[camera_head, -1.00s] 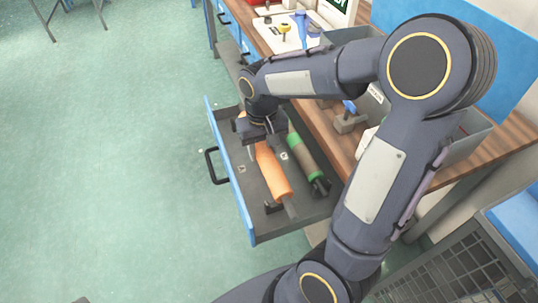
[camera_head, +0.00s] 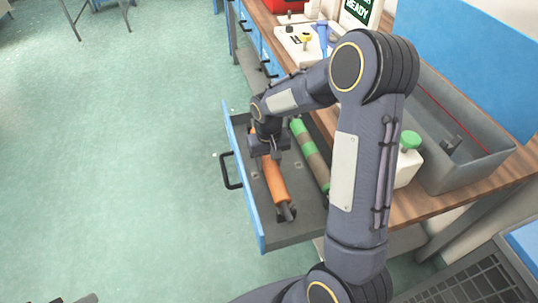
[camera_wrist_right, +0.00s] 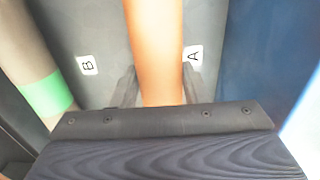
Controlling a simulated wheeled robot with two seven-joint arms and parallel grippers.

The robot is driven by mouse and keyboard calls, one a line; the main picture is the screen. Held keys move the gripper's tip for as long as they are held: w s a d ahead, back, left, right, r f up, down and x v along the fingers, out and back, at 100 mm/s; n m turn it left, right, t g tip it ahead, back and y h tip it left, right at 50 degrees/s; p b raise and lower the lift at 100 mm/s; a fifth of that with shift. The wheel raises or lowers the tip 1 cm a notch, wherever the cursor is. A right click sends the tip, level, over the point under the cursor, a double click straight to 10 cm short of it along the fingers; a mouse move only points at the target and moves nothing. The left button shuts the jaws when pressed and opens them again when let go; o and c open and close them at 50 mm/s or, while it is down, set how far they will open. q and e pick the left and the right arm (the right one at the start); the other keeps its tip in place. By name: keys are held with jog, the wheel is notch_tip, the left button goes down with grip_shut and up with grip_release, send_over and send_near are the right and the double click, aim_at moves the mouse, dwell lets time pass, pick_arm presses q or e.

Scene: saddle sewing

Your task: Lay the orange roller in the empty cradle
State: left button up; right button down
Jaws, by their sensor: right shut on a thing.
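The orange roller (camera_head: 275,184) is inside the pulled-out drawer (camera_head: 300,226), along its left side. My right gripper (camera_head: 270,154) is shut on it near its far end. The right wrist view also shows the orange roller (camera_wrist_right: 155,48) between the two fingers (camera_wrist_right: 157,92), beside the label A (camera_wrist_right: 193,56). The roller's near end is at a dark cradle (camera_head: 286,213); I cannot tell whether it rests in it or hangs just above. The far cradle is hidden by my gripper. My left gripper is not in view.
A green-banded roller (camera_head: 311,156) lies to the right in the same drawer, beside label B (camera_wrist_right: 87,65). The blue drawer front (camera_head: 243,190) with a black handle (camera_head: 229,170) bounds the left. The wooden bench (camera_head: 435,203) with a grey bin (camera_head: 465,170) stands right.

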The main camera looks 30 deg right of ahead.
aim_at(269, 159)
jog(key=shift+f, duration=0.1)
jog(key=c, duration=0.8)
grip_release()
jog(key=shift+r, duration=0.45)
notch_tip(269, 159, up, 11)
jog(key=p, duration=0.1)
jog(key=s+a+r+t+y, duration=0.1)
jog(key=s+a+t, duration=0.1)
jog(key=s, duration=0.5)
jog(key=s+a+r+t+y, duration=0.1)
jog(key=s+a+r, duration=0.1)
jog(key=s, duration=0.5)
jog(key=s+a+r+n+t+y, duration=0.1)
jog(key=s+a+r+t, duration=0.1)
jog(key=s, duration=0.6)
jog(key=shift+s+a+t+y, duration=0.1)
jog(key=shift+a+t+y, duration=0.25)
jog(key=shift+a, duration=0.35)
